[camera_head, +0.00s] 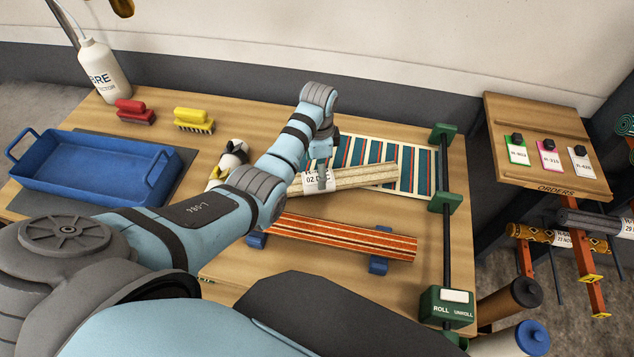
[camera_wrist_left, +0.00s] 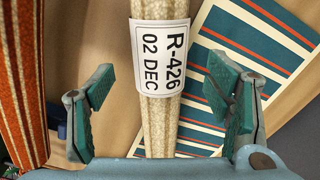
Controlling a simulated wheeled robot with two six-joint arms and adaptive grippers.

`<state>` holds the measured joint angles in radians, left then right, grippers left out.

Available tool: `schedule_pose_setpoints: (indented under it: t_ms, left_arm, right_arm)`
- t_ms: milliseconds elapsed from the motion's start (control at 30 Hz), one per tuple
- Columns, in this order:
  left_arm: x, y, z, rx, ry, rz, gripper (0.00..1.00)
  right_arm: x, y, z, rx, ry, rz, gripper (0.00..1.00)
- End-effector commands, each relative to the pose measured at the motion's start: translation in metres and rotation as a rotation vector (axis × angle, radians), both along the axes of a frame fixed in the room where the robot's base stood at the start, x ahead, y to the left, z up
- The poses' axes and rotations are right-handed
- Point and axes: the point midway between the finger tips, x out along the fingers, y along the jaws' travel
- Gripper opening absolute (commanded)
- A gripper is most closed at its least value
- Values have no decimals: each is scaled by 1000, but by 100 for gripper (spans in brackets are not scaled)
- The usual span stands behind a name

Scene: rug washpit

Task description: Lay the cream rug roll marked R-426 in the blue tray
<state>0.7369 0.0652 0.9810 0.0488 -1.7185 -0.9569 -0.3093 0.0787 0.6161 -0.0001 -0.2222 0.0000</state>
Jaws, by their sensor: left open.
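The cream rug roll (camera_head: 365,174) lies across the middle of the table, one end over a striped rug. Its white tag reads R-426, 02 DEC in the left wrist view, where the roll (camera_wrist_left: 158,120) runs between my fingers. My left gripper (camera_head: 320,172) is open over the tagged part of the roll; in the left wrist view the green-padded fingers (camera_wrist_left: 163,90) stand either side of it, with gaps. The blue tray (camera_head: 95,177) is at the table's left, with two raised handles, and looks empty. My right gripper is not in view.
The striped blue and cream rug (camera_head: 415,165) lies flat behind the roll. An orange striped roll (camera_head: 345,237) rests on blue supports in front. Red (camera_head: 135,111) and yellow (camera_head: 194,120) brushes, a white bottle (camera_head: 104,70) and a penguin figure (camera_head: 232,158) stand behind. A green-ended bar edges the right.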

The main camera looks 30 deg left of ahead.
Motion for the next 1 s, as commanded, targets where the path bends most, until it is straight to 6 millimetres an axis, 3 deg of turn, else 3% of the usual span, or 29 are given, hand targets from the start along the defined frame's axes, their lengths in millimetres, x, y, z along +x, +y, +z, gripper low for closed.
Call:
schedule_pose_setpoints:
  t_ms: [267,500,900,1000]
  left_arm:
    - [-7,2,-49,0,2,0,72]
    - [-7,2,-51,0,0,0,72]
    - [-7,2,-51,0,0,0,8]
    - [-6,2,-51,0,-1,0,0]
  right_arm:
    - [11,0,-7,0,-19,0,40]
    - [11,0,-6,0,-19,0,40]
    - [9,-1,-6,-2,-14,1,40]
    - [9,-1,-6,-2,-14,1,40]
